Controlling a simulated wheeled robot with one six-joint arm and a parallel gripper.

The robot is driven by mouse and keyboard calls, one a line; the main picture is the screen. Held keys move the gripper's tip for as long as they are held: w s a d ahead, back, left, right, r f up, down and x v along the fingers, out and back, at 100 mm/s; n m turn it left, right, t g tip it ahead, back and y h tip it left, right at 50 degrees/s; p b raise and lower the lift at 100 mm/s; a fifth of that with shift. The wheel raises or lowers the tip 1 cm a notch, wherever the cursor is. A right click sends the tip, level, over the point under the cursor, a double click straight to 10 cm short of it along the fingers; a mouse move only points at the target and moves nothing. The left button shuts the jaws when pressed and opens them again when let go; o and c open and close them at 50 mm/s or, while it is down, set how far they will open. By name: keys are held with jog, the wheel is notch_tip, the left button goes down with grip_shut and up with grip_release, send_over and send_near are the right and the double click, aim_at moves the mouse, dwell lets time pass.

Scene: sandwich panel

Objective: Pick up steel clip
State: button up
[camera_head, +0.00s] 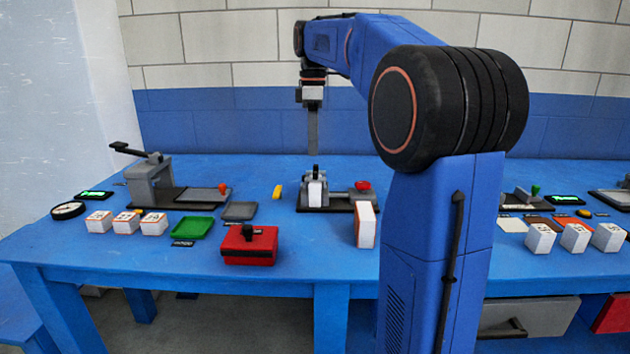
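My gripper (313,132) hangs pointing down above the back middle of the blue table. Its fingers show as one narrow grey strip, seen edge-on, so their opening cannot be told. No object shows clearly at the fingertips. Below it in the picture stands a small grey fixture (310,196) on a dark base, with a white block in it and a dark knob on top. I cannot make out for sure which small part is the steel clip.
On the blue table (310,262) are a grey press (150,183), a green tray (192,228), a grey tray (240,211), a red box (249,246), a white block (366,226) and several printed white blocks. My arm hides the table's right middle. A wall stands behind.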

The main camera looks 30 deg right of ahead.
aim_at(315, 172)
jog(key=shift+s+d+f, duration=0.1)
jog(key=shift+f, duration=1.75)
jog(key=shift+s+d+f, duration=0.1)
jog(key=shift+f, duration=1.7)
grip_shut()
